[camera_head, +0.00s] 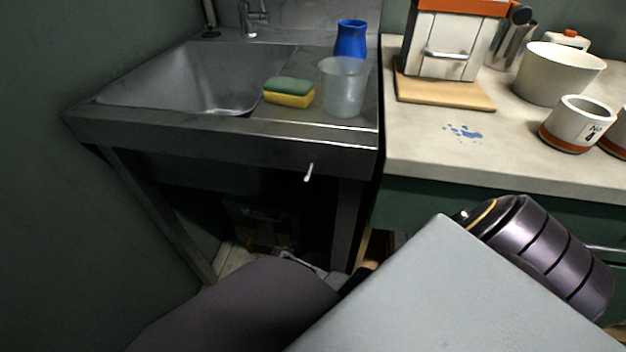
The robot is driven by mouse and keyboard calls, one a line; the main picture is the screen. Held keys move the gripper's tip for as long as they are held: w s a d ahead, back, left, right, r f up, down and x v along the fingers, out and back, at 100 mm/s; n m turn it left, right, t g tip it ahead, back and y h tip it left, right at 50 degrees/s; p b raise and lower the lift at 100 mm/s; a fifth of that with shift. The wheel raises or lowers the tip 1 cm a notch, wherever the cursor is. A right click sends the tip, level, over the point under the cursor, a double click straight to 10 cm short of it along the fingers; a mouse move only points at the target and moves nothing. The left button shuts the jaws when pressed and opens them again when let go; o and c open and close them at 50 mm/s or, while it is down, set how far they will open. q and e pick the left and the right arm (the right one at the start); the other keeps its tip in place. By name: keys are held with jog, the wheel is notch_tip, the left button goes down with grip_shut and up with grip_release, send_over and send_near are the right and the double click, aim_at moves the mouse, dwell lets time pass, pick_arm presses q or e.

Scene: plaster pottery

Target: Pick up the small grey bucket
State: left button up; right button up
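A small translucent grey bucket-like cup (343,92) stands upright on the drainboard at the right side of the metal sink. It is the thing that best fits the small grey bucket. A larger pale bucket (556,78) stands on the counter at the right. Neither gripper is clearly in view. A dark rounded arm link of mine fills the bottom left, and a segmented dark arm link of mine shows at the right. Both are well below and in front of the cup. Nothing is touching the cup from my side.
A green and yellow sponge (289,92) lies left of the cup, and a blue vase (351,39) stands behind it. The sink basin (190,80) is empty. The counter (420,150) holds a white cabinet-like box on a board, a grey-white mug (572,125) and blue spots.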

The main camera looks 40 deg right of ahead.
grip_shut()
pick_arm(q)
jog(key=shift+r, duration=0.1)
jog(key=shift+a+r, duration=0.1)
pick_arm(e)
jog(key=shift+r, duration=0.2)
